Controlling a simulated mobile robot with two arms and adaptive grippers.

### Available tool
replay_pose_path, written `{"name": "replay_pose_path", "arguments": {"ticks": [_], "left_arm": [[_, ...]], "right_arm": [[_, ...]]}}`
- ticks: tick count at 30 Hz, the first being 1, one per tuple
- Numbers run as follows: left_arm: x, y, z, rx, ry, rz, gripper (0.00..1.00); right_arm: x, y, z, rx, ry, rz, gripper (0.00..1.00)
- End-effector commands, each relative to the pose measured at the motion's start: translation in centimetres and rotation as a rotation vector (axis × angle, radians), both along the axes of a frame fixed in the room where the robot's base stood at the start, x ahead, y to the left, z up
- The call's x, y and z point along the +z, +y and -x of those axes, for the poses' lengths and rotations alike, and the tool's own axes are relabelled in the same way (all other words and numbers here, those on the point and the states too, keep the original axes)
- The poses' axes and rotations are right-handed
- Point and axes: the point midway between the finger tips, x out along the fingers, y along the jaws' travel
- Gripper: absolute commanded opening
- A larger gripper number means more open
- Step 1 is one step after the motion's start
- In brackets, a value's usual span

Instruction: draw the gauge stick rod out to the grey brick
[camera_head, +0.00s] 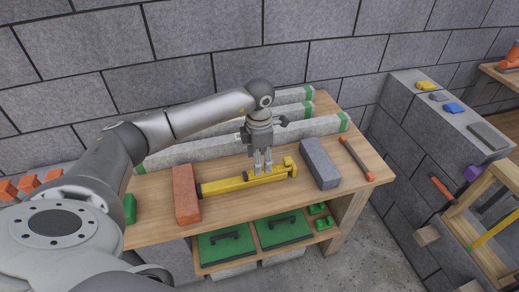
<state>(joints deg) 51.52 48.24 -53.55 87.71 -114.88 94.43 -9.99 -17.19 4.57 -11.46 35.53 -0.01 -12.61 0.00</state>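The yellow gauge stick (232,183) lies on the wooden bench between a red brick and a grey brick. My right gripper is not in view.
Long grey concrete bars with green ends (345,121) lie behind the stick. An orange-handled tool (355,158) lies right of the grey brick. A block wall (420,150) stands at the right.

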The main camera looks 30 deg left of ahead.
Motion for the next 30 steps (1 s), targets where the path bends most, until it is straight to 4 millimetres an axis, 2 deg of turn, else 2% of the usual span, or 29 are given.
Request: {"name": "replay_pose_path", "arguments": {"ticks": [6,12,24,30], "left_arm": [[-4.0,-0.1,0.1,0.0,0.003,0.002,0.55],[-6.3,-0.1,0.1,0.0,0.002,0.002,0.55],[-7.0,-0.1,0.0,-0.002,0.0,0.003,0.55],[-7.0,-0.1,0.0,-0.001,0.0,0.003,0.3]], "right_arm": [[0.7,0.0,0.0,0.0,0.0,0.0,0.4],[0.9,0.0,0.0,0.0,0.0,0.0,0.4],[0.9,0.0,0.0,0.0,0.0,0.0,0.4],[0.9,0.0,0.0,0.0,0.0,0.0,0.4]]}}
